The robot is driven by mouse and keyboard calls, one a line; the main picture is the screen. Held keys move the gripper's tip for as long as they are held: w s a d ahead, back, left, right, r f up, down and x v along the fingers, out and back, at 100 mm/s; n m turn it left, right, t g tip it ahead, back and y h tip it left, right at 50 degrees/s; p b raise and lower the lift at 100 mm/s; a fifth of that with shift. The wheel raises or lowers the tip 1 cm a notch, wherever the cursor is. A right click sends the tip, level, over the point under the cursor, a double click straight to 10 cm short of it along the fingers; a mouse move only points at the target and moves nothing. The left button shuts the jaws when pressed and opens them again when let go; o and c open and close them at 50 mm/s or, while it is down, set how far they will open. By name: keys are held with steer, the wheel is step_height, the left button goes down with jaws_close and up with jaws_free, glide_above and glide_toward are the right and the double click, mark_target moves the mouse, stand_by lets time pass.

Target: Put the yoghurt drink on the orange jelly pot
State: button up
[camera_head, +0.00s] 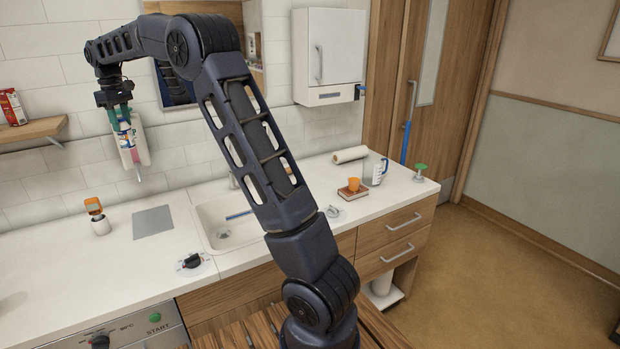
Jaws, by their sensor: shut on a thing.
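My gripper (123,122) is at the upper left, high above the counter and in front of the white wall dispenser. It is shut on a small, partly hidden thing with pale and blue parts, which I take to be the yoghurt drink (125,128). Its outline blends with the dispenser behind it. A small orange pot (353,184), which looks like the orange jelly pot, stands on a red-brown book (352,193) on the counter right of the sink. My gripper is far to the left of this pot, and nothing rests on it.
A green-topped thing (421,168) is at the right end. The sink (208,218) lies between.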

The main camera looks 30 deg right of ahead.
steer(key=d+r+m, duration=0.3)
steer(key=d+r, duration=0.6)
steer(key=d, duration=0.3)
steer(key=d+r+m, duration=0.3)
steer(key=d+r, duration=0.6)
steer(key=d, duration=0.3)
steer(key=s+d+r+m, duration=0.2)
steer(key=s+d+r, duration=0.15)
steer(key=d, duration=0.45)
steer(key=s+d+r+m, duration=0.1)
steer(key=s+d+r, duration=0.2)
steer(key=d+r, duration=0.35)
steer(key=s+d+r+m, duration=0.2)
steer(key=s+d+r, duration=0.15)
steer(key=d, duration=0.55)
steer(key=s+d+f+n, duration=0.1)
steer(key=s+d+f, duration=0.4)
steer(key=d+f, duration=0.55)
steer(key=s+d+f, duration=0.5)
steer(key=d+f, duration=0.5)
steer(key=f, duration=0.1)
steer(key=s+d+f+n, duration=0.1)
steer(key=s+d+f, duration=0.3)
steer(key=d+f, duration=0.65)
steer(key=f, duration=2)
steer(key=shift+s+f, duration=0.25)
steer(key=shift+f, duration=0.15)
steer(key=shift+f, duration=0.15)
